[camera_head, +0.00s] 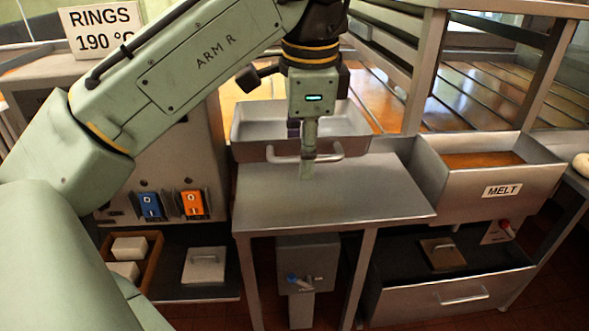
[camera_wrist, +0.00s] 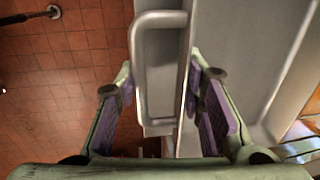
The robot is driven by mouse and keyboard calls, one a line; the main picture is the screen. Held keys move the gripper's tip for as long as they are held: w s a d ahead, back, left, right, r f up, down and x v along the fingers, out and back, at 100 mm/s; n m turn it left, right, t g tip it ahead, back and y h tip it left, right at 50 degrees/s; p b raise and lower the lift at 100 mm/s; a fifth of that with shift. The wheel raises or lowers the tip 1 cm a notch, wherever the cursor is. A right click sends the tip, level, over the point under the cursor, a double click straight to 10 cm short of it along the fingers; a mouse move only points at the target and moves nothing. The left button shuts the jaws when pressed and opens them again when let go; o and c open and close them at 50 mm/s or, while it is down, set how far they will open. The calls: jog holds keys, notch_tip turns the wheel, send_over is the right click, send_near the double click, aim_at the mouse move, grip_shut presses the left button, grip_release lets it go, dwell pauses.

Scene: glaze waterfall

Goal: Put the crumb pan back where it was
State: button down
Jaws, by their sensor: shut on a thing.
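The crumb pan (camera_head: 252,150) is a shallow grey metal tray with a bar handle (camera_head: 335,156) on its front side. It shows behind the far edge of the grey metal table (camera_head: 330,205), and appears level. My gripper (camera_head: 308,160) points down at the front side of the pan and is shut there. In the wrist view the fingers (camera_wrist: 162,75) lie either side of the handle (camera_wrist: 138,60) and the pan's front edge. The pan's pale floor (camera_wrist: 228,50) shows on the right. What supports the pan is hidden.
A grey MELT trough (camera_head: 485,195) stands right of the table, above a drawer (camera_head: 430,305). A control box with blue and orange switches (camera_head: 190,204) is on the left. A slatted conveyor frame (camera_head: 500,90) is behind. The tabletop is clear.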

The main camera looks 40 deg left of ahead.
aim_at(302, 215)
notch_tip(302, 215, down, 10)
jog(key=shift+w+a+r, duration=0.1)
jog(key=shift+w+a, duration=0.05)
dwell(0.4)
jog(key=c, duration=1.1)
grip_release()
jog(key=shift+f, duration=0.2)
jog(key=shift+o, duration=0.2)
jog(key=shift+r, duration=0.1)
jog(key=r+p, duration=0.1)
jog(key=r, duration=0.3)
jog(key=d+r+p, duration=0.1)
jog(key=r+p, duration=0.1)
jog(key=r, duration=0.2)
jog(key=s+r+p, duration=0.1)
jog(key=r, duration=0.3)
jog(key=shift+s+d+p, duration=0.1)
jog(key=shift+d+p, duration=0.1)
jog(key=shift+p, duration=0.2)
jog(key=shift+s, duration=0.1)
